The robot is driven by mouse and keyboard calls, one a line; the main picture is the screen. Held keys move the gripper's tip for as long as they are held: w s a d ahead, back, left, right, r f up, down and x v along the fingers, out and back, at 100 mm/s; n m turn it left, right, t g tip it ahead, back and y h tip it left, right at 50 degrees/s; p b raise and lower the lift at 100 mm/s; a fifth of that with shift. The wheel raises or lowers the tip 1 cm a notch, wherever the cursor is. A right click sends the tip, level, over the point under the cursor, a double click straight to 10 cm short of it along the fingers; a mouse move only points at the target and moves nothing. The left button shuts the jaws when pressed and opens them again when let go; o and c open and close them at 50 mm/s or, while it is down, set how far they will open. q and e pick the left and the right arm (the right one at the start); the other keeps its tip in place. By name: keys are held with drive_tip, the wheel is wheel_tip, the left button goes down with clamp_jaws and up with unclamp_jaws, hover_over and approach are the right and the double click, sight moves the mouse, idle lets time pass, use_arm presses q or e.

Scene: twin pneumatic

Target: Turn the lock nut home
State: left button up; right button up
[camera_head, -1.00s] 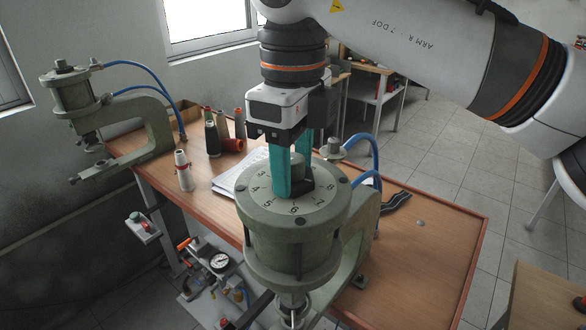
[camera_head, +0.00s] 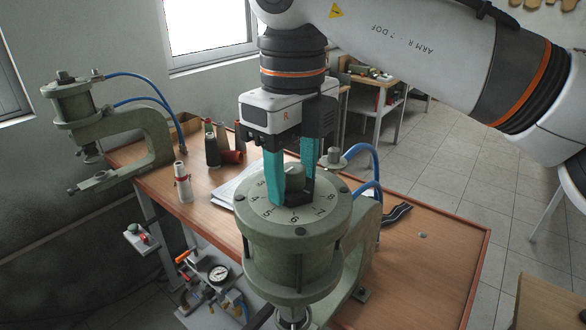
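The near pneumatic press has a round grey-green head (camera_head: 292,250) with a numbered dial (camera_head: 254,207) on top. A grey knob (camera_head: 293,173) stands at the dial's middle. The dark lock nut (camera_head: 299,192) sits low around it, partly hidden by the fingers. My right gripper (camera_head: 293,187) points straight down over the dial. Its two teal fingers stand on opposite sides of the nut, one near left and one far right, and look closed against it. The far fingertip is hidden behind the nut and knob. My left gripper is not in view.
A second press (camera_head: 75,105) with blue hoses stands at the left. Spools (camera_head: 212,150), a white-and-red bottle (camera_head: 183,183) and papers (camera_head: 228,190) lie on the wooden bench (camera_head: 430,260). Blue hoses (camera_head: 368,160) rise close behind the dial. The bench's right part is mostly clear.

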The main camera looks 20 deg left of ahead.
drive_tip(key=o, duration=0.4)
drive_tip(key=shift+r, duration=0.35)
wheel_tip(320, 180, up, 7)
drive_tip(key=shift+f+b, duration=0.2)
drive_tip(key=shift+b, duration=0.15)
drive_tip(key=shift+r+p, duration=0.85)
drive_tip(key=shift+r, duration=1.55)
